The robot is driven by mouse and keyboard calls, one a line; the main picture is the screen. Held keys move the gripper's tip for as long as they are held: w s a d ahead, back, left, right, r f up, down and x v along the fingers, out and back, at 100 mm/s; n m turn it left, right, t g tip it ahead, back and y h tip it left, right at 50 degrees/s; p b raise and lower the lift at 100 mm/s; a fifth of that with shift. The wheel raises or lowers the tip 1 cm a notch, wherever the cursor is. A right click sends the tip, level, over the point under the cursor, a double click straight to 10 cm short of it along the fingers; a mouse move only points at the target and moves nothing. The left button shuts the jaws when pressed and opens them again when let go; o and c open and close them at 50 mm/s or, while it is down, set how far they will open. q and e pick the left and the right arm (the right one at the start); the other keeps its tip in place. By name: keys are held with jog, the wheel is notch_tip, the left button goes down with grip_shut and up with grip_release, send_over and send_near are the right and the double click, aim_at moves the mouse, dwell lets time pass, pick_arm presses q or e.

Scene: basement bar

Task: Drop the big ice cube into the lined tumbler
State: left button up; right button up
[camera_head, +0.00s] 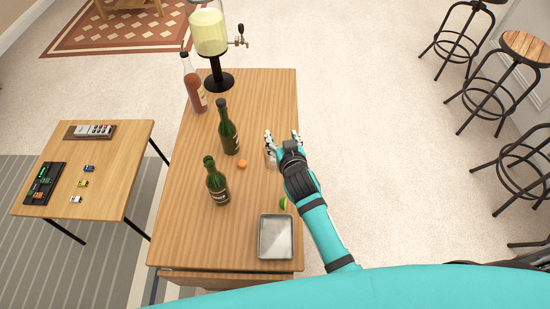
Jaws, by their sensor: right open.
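My right gripper (282,136) is over the right edge of the wooden bar table, its fingers apart and pointing away from me. A small pale, glassy shape (271,157) shows just left of the gripper; it is partly covered, and I cannot tell whether it is the lined tumbler or the big ice cube. I cannot make out any other tumbler or ice cube. My left gripper is out of view.
On the bar table (262,90) stand two green bottles (228,135) (217,186), a pinkish bottle (194,88) and a drink dispenser (210,32). An orange piece (242,163), a green lime (283,202) and a metal tray (276,237) lie nearer. Stools (511,75) stand right.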

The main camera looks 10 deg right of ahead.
jog(key=v, duration=1)
jog(key=shift+s, duration=0.15)
jog(key=shift+r, duration=0.15)
